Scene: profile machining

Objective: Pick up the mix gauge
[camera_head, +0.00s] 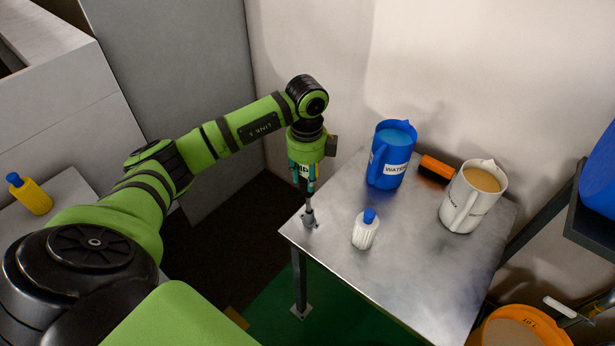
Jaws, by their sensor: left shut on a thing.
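My left gripper (308,188) points straight down over the near left corner of the metal table. It is shut on a slim grey upright thing with a wider foot (309,219), which looks to be the mix gauge. The fingers hide its upper part. Its foot is at the table top (410,270), and I cannot tell whether it touches. My right gripper is not in view.
On the table stand a blue WATER jug (386,165), a white jug of tan liquid (474,197), a white bottle with a blue cap (365,232) and an orange-black block (437,169). A yellow bottle (32,195) stands left; an orange bucket (525,328) is lower right.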

